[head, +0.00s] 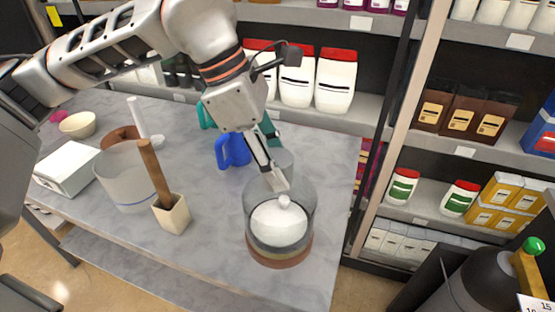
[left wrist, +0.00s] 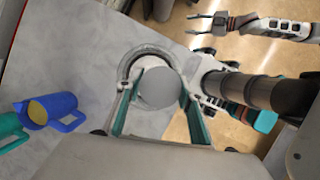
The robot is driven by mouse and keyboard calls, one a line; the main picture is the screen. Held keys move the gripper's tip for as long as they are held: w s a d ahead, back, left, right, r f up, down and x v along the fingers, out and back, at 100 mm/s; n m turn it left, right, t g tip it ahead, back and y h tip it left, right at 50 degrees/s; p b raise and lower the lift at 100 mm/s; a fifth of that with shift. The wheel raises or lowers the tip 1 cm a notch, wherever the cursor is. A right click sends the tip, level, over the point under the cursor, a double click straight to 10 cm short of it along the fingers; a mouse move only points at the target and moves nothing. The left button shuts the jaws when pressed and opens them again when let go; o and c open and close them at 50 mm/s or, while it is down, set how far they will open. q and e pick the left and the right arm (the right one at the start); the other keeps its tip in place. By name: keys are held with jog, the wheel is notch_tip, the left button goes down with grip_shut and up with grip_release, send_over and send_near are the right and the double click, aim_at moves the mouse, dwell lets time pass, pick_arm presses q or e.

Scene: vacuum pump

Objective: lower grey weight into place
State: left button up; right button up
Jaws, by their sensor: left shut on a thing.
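My left gripper (head: 272,182) is shut on the grey weight, a plain cylinder (head: 284,160) partly hidden behind the fingers. In the left wrist view the weight (left wrist: 158,88) shows as a round grey disc between the teal fingers. It overlaps the round rim of a clear cylinder (head: 250,208) and sits off to one side of that rim's middle. The clear cylinder stands upright on a brown round base (head: 280,260). A white domed piece with a knob (head: 278,224) is inside it. My right gripper (left wrist: 192,23) is open and empty, away from the cylinder in the left wrist view.
A blue mug (head: 234,150) stands just behind the cylinder, with a teal mug (head: 268,131) farther back. A wooden-handled tool in a small block (head: 173,214), a clear tub (head: 125,180) and a white box (head: 66,168) are left. The table (head: 215,255) is clear in front.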

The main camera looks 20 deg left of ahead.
pick_arm(q)
jog(key=shift+f+b, duration=0.9)
jog(key=shift+f, duration=1.1)
jog(key=shift+f+b, duration=1.5)
jog(key=shift+f, duration=1.5)
jog(key=shift+f+b, duration=1)
jog(key=shift+f, duration=0.3)
jog(key=shift+f+b, duration=0.4)
jog(key=shift+f, duration=0.05)
jog(key=o, duration=1.5)
jog(key=shift+f, duration=0.1)
